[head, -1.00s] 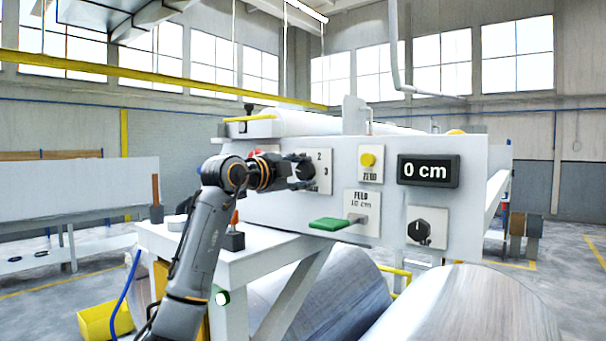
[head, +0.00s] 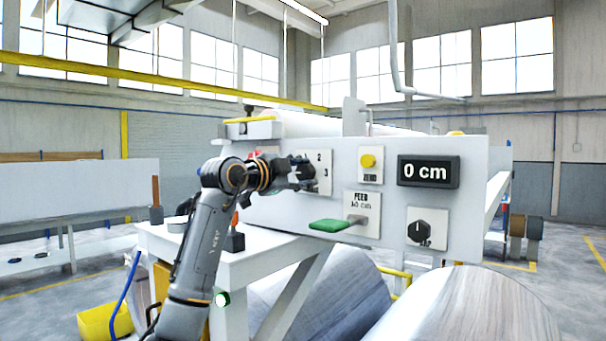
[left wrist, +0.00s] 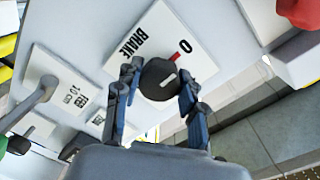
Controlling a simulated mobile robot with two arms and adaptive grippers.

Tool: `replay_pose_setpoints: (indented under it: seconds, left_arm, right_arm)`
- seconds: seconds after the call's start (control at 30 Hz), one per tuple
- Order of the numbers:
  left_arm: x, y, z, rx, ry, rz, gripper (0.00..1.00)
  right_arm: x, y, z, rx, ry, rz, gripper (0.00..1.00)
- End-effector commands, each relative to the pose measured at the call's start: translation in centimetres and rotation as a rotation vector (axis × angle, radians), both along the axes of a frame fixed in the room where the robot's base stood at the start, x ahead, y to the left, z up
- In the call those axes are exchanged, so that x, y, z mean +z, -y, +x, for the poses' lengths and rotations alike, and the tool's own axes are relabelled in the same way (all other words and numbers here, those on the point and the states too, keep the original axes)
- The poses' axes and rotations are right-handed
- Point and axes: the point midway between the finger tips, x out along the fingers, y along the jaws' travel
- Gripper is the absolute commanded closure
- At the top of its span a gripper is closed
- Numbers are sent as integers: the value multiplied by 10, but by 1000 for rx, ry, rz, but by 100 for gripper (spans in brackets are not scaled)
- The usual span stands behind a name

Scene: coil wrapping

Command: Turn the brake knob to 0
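The dark round brake knob (left wrist: 158,80) sits on its white BRAKE plate (left wrist: 196,58) in the left wrist view. Its red pointer aims up and right, towards the side where the 0 is printed, but I cannot tell if it lines up exactly. My left gripper (left wrist: 160,82) has one finger on each side of the knob, close against it. In the head view my left gripper (head: 302,172) is at the BRAKE plate (head: 324,168) and hides the knob and part of the lettering; 2 and 3 still show. My right gripper is not in view.
To the right on the panel are the yellow ZERO button (head: 368,161), the display (head: 428,171) reading 0 cm, the green FEED lever (head: 330,225) and another black knob (head: 419,231). A red button (left wrist: 300,12) is close beside the brake plate.

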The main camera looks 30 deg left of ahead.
Motion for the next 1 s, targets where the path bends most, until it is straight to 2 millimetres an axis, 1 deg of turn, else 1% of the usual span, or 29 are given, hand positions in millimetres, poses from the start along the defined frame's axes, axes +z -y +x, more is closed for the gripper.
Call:
replay_pose_setpoints:
  seconds: [0.03, 0.07, 0.1, 0.4, 0.53, 0.67, 0.9, 1.0]
  left_arm:
    - [-2, 0, 1, -1, -5, -2, 52]
    - [-2, 1, 1, -1, -5, -2, 46]
    - [-2, 0, 1, -1, -5, -1, 38]
    - [-1, 0, 0, -1, -2, 0, 37]
    - [0, -1, -7, 1, 1, 2, 37]
    - [0, -3, -25, 1, 1, 3, 37]
    - [1, -9, -77, 3, -1, 3, 37]
    - [1, -10, -94, 2, -2, 3, 37]
  right_arm:
    - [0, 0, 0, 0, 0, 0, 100]
    - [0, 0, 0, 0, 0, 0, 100]
    - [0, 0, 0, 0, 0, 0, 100]
    - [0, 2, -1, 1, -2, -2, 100]
    - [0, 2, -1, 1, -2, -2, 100]
    - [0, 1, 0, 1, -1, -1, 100]
    - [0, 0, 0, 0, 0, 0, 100]
    - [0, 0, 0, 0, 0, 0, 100]
